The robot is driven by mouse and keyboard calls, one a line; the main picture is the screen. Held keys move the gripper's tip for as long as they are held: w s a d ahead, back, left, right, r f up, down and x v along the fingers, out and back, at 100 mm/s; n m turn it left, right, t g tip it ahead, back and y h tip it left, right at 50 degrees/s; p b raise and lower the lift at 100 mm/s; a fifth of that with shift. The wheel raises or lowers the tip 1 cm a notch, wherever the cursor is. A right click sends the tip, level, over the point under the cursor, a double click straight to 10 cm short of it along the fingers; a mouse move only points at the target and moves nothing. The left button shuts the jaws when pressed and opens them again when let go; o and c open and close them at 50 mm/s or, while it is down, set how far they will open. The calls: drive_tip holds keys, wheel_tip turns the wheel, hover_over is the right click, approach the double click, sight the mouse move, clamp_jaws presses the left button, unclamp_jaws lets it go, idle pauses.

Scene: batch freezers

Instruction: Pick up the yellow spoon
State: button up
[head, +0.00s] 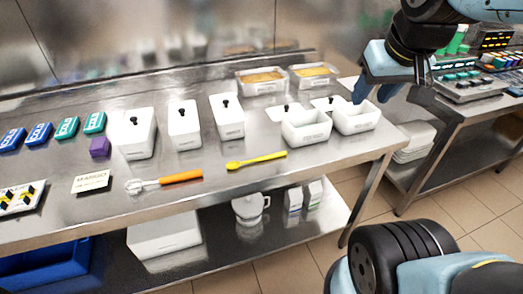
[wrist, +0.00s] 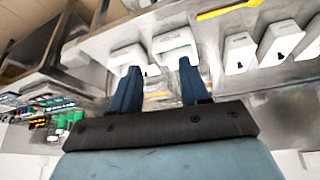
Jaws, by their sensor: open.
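The yellow spoon (head: 257,160) lies flat near the front edge of the steel table, between the orange-handled whisk and the open white tubs in the head view. It also shows in the wrist view (wrist: 228,9) at the top, partly cut off by the frame edge. My gripper (head: 374,92) is above the right end of the table, to the right of the spoon and well apart from it. In the wrist view my gripper (wrist: 157,85) has its two blue fingers spread, with nothing between them; white tubs show beyond the fingertips.
The orange-handled whisk (head: 165,181) lies left of the spoon. Two open white tubs (head: 307,127) stand to its right, and lidded white containers (head: 228,117) stand behind it. The table's front edge (head: 220,198) is close to the spoon. Bare steel surrounds it.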

drive_tip(key=w+a+f+n+g+h, duration=0.1)
drive_tip(key=w+a+f+n+g, duration=0.15)
drive_tip(key=w+a+n, duration=0.25)
drive_tip(key=w+a+f+n+g, duration=0.1)
drive_tip(key=w+a+f+n, duration=0.2)
drive_tip(key=w+a+n, duration=0.2)
drive_tip(key=n+h, duration=0.3)
drive_tip(key=n, duration=0.7)
approach(269, 155)
drive_tip(key=shift+g, duration=0.35)
drive_tip(key=x, duration=0.8)
drive_tip(key=shift+w, duration=0.3)
clamp_jaws()
